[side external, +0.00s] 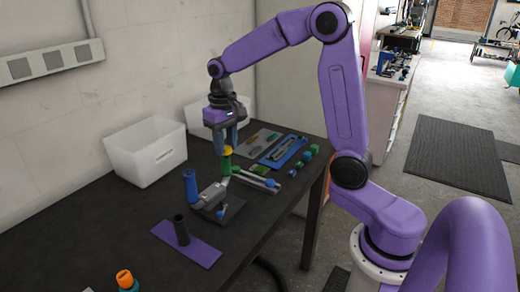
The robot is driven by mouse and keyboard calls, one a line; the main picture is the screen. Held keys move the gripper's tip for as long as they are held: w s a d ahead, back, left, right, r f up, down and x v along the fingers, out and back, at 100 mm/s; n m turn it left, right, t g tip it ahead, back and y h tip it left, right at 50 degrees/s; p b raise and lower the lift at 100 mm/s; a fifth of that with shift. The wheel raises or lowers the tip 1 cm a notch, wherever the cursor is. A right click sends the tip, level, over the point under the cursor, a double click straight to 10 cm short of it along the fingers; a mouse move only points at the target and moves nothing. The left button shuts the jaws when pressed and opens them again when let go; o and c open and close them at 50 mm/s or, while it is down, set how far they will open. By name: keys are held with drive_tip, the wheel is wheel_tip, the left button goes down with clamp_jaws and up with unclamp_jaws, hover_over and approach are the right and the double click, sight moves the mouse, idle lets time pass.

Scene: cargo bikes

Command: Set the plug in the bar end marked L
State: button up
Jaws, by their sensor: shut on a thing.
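My gripper (226,151) points down over the handlebar (212,195), its blue fingers shut on what looks like a yellow plug (228,151). The yellow piece is at the top of the upright green bar end (226,166). I cannot tell whether it is inside the bar end or just resting on it. The other bar end, blue (190,184), stands upright to the left. The handlebar is on a dark base plate (231,212). No L mark can be read on either end at this size.
Two white bins (145,155) stand at the back against the wall. A purple mat (170,244) with a dark cylinder (181,230) lies in front. A blue tray (283,152) and several small green and blue parts lie to the right. An orange-topped bottle (125,280) is at the near edge.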

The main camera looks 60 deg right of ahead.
drive_tip(key=w+a+r+n, duration=0.3)
drive_tip(key=w+a, duration=0.2)
drive_tip(key=a, duration=0.4)
drive_tip(key=shift+w+a+f, duration=0.1)
drive_tip(key=shift+f, duration=0.9)
drive_tip(key=shift+w+a+f, duration=0.1)
drive_tip(key=shift+f, duration=0.85)
drive_tip(key=shift+f, duration=0.95)
drive_tip(key=o, duration=1.1)
drive_tip(key=shift+r, duration=0.15)
wheel_tip(320, 180, up, 17)
drive_tip(key=shift+r, duration=0.1)
